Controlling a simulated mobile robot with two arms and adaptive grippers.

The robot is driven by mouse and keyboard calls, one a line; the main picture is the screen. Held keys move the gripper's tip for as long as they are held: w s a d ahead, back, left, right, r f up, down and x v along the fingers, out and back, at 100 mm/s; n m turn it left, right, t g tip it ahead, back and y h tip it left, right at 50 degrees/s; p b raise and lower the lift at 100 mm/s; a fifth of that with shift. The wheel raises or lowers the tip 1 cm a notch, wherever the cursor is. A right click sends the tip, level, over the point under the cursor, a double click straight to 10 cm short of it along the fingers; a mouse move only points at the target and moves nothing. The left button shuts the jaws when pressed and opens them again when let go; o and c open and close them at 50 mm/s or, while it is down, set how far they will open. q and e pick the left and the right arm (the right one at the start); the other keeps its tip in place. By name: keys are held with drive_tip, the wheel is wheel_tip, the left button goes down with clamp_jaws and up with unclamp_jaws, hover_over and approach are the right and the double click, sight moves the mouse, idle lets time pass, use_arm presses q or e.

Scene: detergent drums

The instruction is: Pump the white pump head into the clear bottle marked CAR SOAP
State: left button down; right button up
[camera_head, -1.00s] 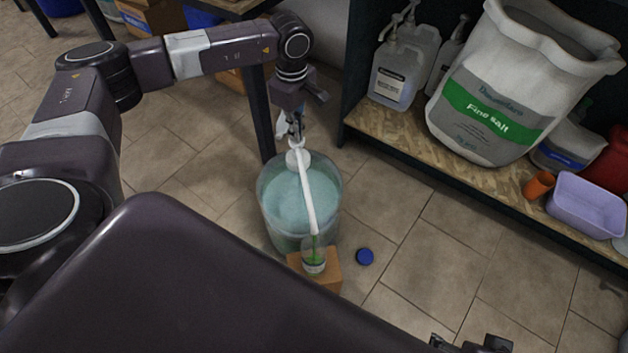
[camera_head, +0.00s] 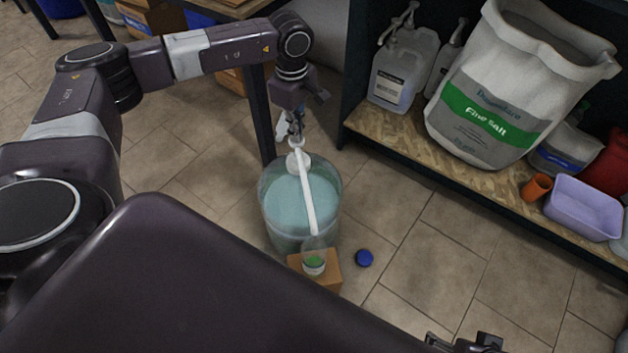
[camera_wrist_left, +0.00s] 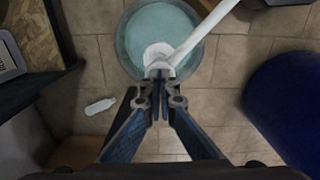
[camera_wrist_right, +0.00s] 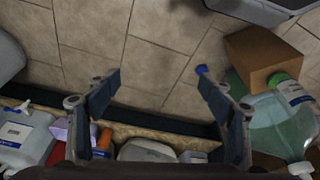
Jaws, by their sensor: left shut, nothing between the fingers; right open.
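A clear drum (camera_head: 268,215) of teal liquid stands on the floor. The clear bottle (camera_head: 314,264) stands on a small cardboard box under the spout's end. Green shows inside it; its label is too small to read. In the right wrist view the bottle (camera_wrist_right: 292,92) is beside the drum. My left gripper (camera_head: 296,140) is shut and empty, tips down at the pump head's top (camera_wrist_left: 159,58). My right gripper (camera_wrist_right: 158,88) is open and empty, away from the drum.
The cardboard box (camera_head: 330,272) has a blue cap (camera_head: 364,258) on the floor to its right. A shelf (camera_head: 400,140) at right holds a Fine Salt bag (camera_head: 490,90), white jugs (camera_head: 398,75), an orange cup (camera_head: 537,187) and a lilac tub (camera_head: 583,208).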

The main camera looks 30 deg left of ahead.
use_arm(q)
drive_tip(key=shift+r+p, duration=0.55)
drive_tip(key=shift+r, duration=0.2)
drive_tip(key=shift+r+p, duration=0.35)
drive_tip(key=shift+r, duration=0.2)
use_arm(e)
wheel_tip(320, 180, down, 7)
drive_tip(key=shift+w, duration=0.25)
use_arm(q)
drive_tip(key=shift+f, duration=0.1)
use_arm(e)
drive_tip(key=shift+a+r, duration=0.1)
